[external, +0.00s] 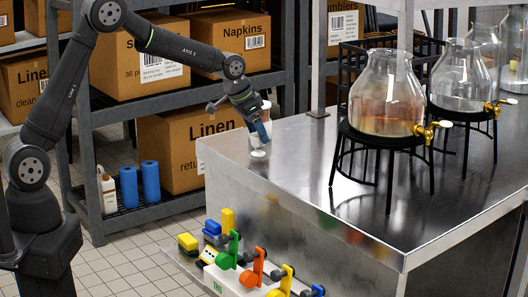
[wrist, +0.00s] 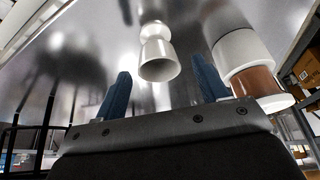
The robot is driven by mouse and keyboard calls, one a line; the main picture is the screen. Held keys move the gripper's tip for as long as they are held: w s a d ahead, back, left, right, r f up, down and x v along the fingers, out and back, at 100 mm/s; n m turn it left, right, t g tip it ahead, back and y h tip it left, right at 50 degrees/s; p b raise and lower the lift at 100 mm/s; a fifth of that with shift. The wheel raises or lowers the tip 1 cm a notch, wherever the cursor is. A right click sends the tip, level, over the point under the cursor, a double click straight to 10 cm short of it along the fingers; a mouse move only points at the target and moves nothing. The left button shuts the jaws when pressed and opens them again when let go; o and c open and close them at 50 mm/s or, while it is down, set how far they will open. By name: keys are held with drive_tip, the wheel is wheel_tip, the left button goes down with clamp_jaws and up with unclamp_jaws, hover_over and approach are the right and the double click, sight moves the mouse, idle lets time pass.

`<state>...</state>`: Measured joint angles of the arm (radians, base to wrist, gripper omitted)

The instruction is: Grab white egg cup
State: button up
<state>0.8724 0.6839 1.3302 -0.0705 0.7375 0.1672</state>
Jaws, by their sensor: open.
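The white egg cup (wrist: 156,58) is small and waisted, with a round open rim. In the wrist view it shows ahead of my gripper (wrist: 163,78), in the gap between the two blue fingers. The fingers are apart and nothing is held. In the external view the egg cup (external: 258,153) stands near the far left corner of the steel counter (external: 300,165). My gripper (external: 261,135) is tilted down right at it and hides part of it. I cannot tell whether a finger touches it.
A white and brown cup-like piece (wrist: 240,52) stands close beside the right finger. Glass dispensers (external: 386,95) on black stands fill the counter's right side. A low shelf with colourful toys (external: 235,250) lies below the front edge. Boxed shelves (external: 190,150) stand behind.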

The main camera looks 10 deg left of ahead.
sight(260, 142)
drive_tip(key=x, duration=0.4)
drive_tip(key=shift+s+a+f, duration=0.1)
drive_tip(key=shift+f, duration=0.2)
drive_tip(key=c, duration=1)
drive_tip(key=shift+c, duration=0.2)
drive_tip(key=shift+r, duration=0.15)
